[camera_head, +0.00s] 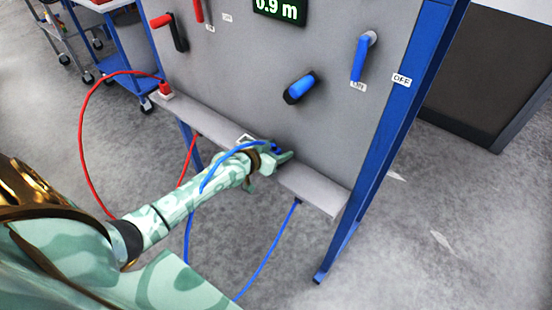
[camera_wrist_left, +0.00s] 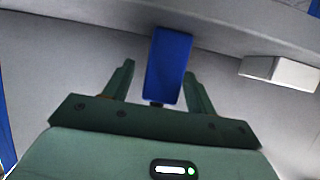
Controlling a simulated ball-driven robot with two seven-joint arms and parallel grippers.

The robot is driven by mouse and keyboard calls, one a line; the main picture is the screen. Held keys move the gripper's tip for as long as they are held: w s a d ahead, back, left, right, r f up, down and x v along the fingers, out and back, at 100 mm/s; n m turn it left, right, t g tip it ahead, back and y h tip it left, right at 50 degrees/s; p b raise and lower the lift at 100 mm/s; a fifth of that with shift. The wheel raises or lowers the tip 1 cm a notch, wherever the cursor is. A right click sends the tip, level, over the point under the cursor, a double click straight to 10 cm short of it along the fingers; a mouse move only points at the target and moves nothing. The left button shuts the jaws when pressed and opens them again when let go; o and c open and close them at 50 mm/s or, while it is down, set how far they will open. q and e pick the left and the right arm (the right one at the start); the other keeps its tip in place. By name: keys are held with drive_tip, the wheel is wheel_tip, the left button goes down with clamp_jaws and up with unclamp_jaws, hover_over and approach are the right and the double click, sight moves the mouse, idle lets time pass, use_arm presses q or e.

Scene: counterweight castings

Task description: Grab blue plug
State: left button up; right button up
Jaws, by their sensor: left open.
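The blue plug (camera_wrist_left: 168,65) stands between the two open fingers of my left gripper (camera_wrist_left: 158,70) in the left wrist view. It is close to the right finger and partly overlaps it, with a clear gap to the left finger. I cannot tell whether it touches the right finger. In the head view my left gripper (camera_head: 281,159) is at the grey ledge, and only a bit of the blue plug (camera_head: 277,148) shows beside its fingers. A blue cable (camera_head: 268,255) hangs below the ledge. My right gripper is not in view.
The grey ledge (camera_head: 315,187) runs along the foot of the grey panel (camera_head: 240,75). A red plug (camera_head: 165,90) sits at its left end with a red cable. Blue handles (camera_head: 300,87) and red handles (camera_head: 170,32) stick out of the panel. A blue post (camera_head: 395,120) stands at right.

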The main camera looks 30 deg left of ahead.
use_arm(q)
drive_tip(key=shift+w+d+f, duration=0.1)
drive_tip(key=shift+w+f, duration=0.05)
drive_tip(key=shift+w, duration=0.25)
drive_tip(key=shift+s, duration=0.1)
drive_tip(key=c, duration=1.1)
